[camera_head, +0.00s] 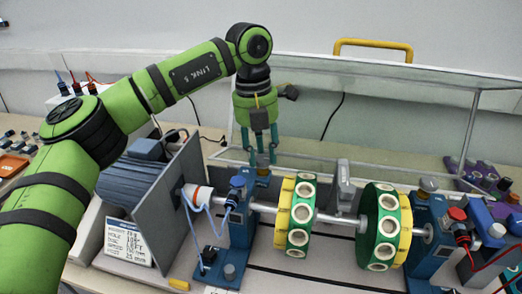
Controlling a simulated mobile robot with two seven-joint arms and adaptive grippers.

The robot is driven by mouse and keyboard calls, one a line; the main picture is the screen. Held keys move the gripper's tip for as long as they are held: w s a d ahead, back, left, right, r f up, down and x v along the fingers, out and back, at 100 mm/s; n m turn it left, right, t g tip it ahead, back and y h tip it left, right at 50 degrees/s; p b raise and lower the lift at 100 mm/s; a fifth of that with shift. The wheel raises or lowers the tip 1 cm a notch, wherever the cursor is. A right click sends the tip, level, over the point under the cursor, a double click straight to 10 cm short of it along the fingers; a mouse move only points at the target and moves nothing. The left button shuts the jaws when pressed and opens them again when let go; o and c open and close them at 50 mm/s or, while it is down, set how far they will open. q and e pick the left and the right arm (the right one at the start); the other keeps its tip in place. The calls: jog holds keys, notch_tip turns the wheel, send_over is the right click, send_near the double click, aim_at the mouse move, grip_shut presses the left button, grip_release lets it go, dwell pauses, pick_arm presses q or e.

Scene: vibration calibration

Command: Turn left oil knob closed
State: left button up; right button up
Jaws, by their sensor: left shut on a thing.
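My left gripper (262,158) comes down from above, its fingers pointing down at the top of the left blue bearing stand (241,232). It is shut on the left oil knob, which is mostly hidden between and behind the fingertips. How far the knob is turned cannot be told. A blue sensor plug (237,182) with a light blue cable sits on the same stand, just left of the fingertips. The right blue bearing stand (424,240) carries a similar grey knob (428,184) on top. My right gripper is not in view.
A shaft (335,219) carries two green and yellow discs (298,228) (384,228) right of the gripper. A clear cover frame with a yellow handle (373,43) stands behind. A motor behind a grey plate (178,205) is at left. Cables hang near both stands.

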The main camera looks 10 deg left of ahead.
pick_arm(q)
jog(key=o, duration=1.1)
jog(key=shift+o, duration=0.2)
notch_tip(320, 180, up, 12)
jog(key=a, duration=0.1)
jog(key=shift+w, duration=0.15)
jog(key=shift+a, duration=0.1)
